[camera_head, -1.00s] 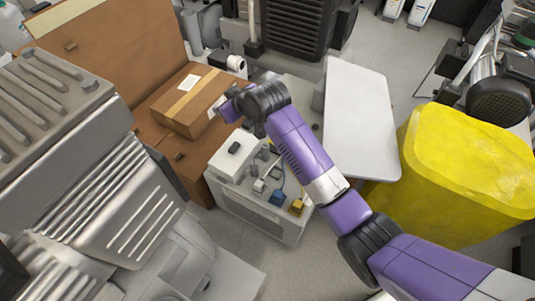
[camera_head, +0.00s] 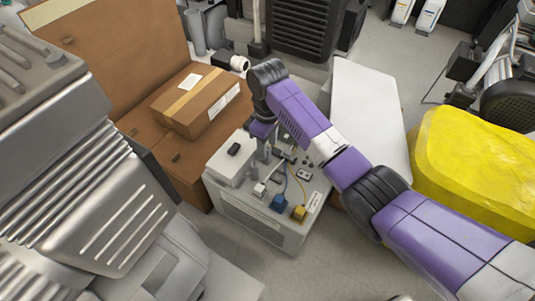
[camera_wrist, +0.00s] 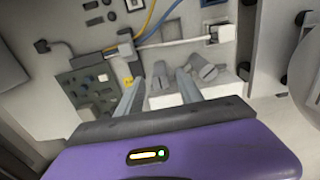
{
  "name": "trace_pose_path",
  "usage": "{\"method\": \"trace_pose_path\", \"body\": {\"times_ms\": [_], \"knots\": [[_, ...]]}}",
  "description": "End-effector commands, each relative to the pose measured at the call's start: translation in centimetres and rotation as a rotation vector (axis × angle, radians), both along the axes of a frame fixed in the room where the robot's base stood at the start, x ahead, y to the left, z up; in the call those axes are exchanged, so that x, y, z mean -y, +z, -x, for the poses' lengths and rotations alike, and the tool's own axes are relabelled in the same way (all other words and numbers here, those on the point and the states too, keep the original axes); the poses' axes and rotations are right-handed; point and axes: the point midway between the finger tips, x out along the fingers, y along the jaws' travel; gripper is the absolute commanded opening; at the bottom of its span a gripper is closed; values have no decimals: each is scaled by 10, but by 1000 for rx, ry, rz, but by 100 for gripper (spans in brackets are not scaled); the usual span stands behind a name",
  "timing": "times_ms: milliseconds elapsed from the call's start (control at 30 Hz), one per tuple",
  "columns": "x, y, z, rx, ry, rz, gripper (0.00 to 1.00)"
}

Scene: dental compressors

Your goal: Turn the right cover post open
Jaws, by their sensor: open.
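Two grey slotted cover posts stand side by side in the wrist view, one (camera_wrist: 160,76) between my fingertips and one (camera_wrist: 204,69) just right of the right finger. No contact can be made out. In the head view my gripper (camera_head: 262,165) points down over the top of the pale equipment box (camera_head: 262,228), and my wrist hides the posts there.
A blue connector (camera_head: 278,203) and a yellow connector (camera_head: 299,213) with cables sit on the box's front edge. A white block (camera_head: 232,158) is left of my gripper.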

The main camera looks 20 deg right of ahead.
Motion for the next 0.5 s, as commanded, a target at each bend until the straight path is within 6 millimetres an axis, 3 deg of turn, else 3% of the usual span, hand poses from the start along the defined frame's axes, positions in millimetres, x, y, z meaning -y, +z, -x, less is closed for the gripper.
{"method": "trace_pose_path", "body": {"times_ms": [33, 200, 500], "knots": [[0, -12, 0, 0, -1, 0, 44], [0, -31, 0, 1, -1, -1, 44], [0, -37, 0, 2, -1, 0, 44]]}}
